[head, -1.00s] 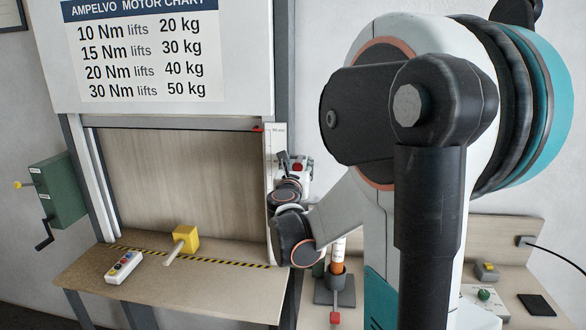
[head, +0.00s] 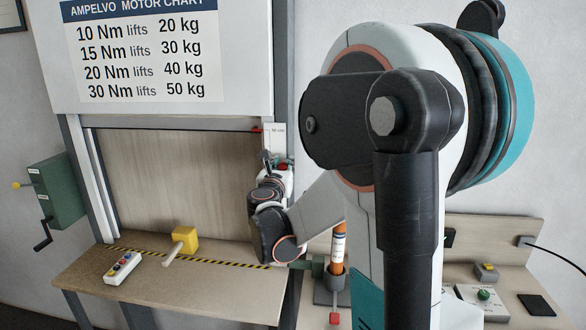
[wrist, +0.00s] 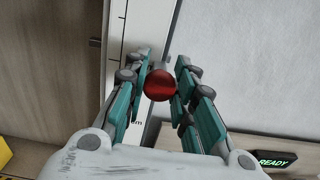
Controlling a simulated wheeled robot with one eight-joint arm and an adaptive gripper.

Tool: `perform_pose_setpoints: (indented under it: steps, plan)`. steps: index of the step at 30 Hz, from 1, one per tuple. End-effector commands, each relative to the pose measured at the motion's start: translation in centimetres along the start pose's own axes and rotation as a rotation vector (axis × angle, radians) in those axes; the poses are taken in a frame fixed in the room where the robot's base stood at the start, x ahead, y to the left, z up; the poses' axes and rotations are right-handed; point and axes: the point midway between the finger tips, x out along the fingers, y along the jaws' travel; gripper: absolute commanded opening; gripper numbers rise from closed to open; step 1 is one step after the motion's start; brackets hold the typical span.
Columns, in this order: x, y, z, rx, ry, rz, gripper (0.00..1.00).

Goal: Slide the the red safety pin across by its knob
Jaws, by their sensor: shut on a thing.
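The round red knob (wrist: 159,85) of the safety pin shows between my gripper's (wrist: 161,80) teal fingers in the wrist view. My gripper is shut on the knob, beside a pale upright rail with scale marks (wrist: 120,70). The pin's shaft is hidden behind the knob and fingers. In the head view my gripper is small and partly hidden by my wrist, at the right upright of the shutter frame (head: 274,141).
The shutter opening has a wooden panel (head: 180,185) behind it. A yellow block with a handle (head: 185,239) and a button box (head: 123,268) lie on the bench (head: 170,290). A green crank box (head: 57,190) hangs at left. An orange cylinder (head: 338,243) stands at right.

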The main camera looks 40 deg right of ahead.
Motion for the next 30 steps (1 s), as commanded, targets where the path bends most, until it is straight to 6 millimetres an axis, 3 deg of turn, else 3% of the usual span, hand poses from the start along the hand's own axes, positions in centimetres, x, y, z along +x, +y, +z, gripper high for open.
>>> perform_pose_setpoints:
  steps: [7, 8, 10, 11, 23, 30]
  plan:
    - [0.0, 0.5, 0.0, 0.001, 0.0, 0.009, 0.0]
    - [0.0, 0.5, 0.1, 0.001, 0.0, 0.009, 0.26]
    - [0.0, 0.5, 0.1, 0.001, 0.0, 0.009, 0.42]
    - [0.0, 0.5, 0.1, 0.001, 0.0, 0.009, 0.45]
    - [-0.5, 0.4, 0.0, 0.001, 0.0, 0.007, 0.45]
    - [-4.3, 0.4, 0.0, 0.001, 0.0, 0.009, 0.45]
